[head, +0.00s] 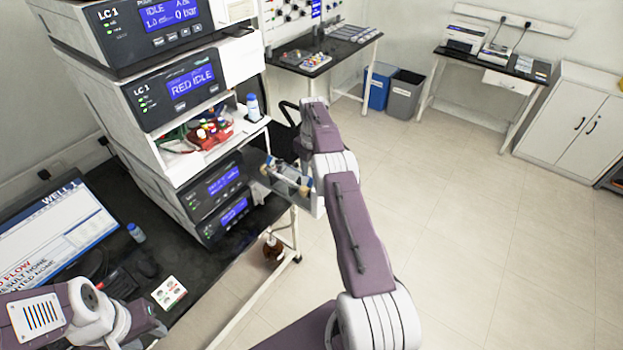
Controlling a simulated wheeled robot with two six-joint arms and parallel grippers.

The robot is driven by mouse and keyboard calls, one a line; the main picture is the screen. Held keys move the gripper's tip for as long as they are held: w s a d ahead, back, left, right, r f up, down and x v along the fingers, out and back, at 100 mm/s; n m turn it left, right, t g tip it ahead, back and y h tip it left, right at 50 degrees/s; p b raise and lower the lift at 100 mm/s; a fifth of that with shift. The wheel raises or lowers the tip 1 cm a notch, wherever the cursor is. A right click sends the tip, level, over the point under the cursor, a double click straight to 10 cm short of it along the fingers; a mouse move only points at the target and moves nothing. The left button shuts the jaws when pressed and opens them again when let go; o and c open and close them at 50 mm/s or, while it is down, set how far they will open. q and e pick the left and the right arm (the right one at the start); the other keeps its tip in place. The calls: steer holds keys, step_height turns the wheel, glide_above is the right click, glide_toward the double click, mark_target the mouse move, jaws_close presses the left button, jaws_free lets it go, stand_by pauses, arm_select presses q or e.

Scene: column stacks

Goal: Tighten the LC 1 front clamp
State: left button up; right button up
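The LC 1 stack stands at the left of the head view, with an upper module (125,40) reading "IDLE" and "0 bar" and a lower module (150,98) reading "RED IDLE". I cannot make out the front clamp for certain; a small clear fitting with tan ends (288,181) sits beside the stack's right side, partly behind my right arm. My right gripper (283,176) is around there, but its fingers cannot be told apart from the fitting. My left gripper (143,328) is low at the left, over the bench front, its fingers dark and unclear.
An open bay holds a red tray (213,134) of capped bottles, with a blue-capped bottle (253,107) beside it. A monitor (50,225), a small bottle (136,232) and a card (169,292) are on the black bench. A brown bottle (272,247) stands below. The floor at right is clear.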

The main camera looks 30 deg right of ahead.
mark_target(311, 180)
step_height(311, 180, up, 6)
steer(key=p, duration=0.5)
steer(key=shift+r+p, duration=0.2)
steer(key=shift+p, duration=0.25)
steer(key=shift+f, duration=0.15)
